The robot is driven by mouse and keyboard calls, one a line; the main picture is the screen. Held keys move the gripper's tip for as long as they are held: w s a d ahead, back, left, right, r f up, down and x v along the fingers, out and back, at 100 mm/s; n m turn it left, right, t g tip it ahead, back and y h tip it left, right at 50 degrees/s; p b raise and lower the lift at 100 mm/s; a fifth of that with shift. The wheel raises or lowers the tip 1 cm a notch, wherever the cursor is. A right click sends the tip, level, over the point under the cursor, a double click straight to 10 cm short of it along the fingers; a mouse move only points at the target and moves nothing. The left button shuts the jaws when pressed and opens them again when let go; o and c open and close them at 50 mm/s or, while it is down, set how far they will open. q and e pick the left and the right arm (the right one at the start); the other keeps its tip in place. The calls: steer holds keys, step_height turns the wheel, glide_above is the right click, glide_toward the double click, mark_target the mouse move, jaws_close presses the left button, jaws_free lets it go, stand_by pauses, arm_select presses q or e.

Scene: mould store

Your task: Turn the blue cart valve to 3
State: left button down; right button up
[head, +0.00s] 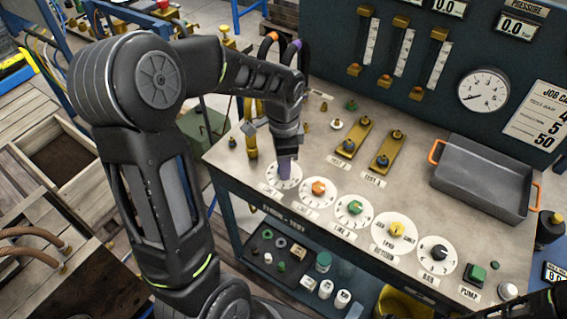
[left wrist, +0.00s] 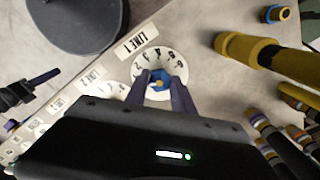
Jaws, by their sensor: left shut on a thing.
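The blue valve knob (left wrist: 157,76) sits at the centre of a white numbered dial (left wrist: 148,59) labelled LINE 1. My left gripper (left wrist: 158,88) is shut on the knob, with one purple finger on each side of it. In the head view my left gripper (head: 285,170) reaches down onto the leftmost dial (head: 271,177) of the cart's front row and hides the knob. The number the knob points at cannot be read clearly.
Orange (head: 318,187), green (head: 354,207), yellow (head: 396,229) and black (head: 438,252) knobs follow to the right. Behind are two brass valve bars (head: 351,139) and a grey tray (head: 484,178). A yellow pipe fitting (head: 250,140) stands close left of the gripper.

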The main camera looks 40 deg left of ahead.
arm_select(q)
steer(key=m, duration=0.3)
steer(key=shift+m, duration=0.4)
steer(key=m+p, duration=0.1)
steer(key=m, duration=0.2)
steer(key=shift+w+m, duration=0.1)
steer(key=shift+m, duration=0.2)
steer(key=m+p, duration=0.1)
steer(key=m, duration=0.5)
steer(key=shift+m, duration=0.3)
steer(key=shift+p, duration=0.3)
steer(key=c, duration=1.1)
jaws_free()
step_height(320, 180, up, 8)
steer(key=shift+f+b, duration=0.1)
steer(key=shift+b, duration=0.25)
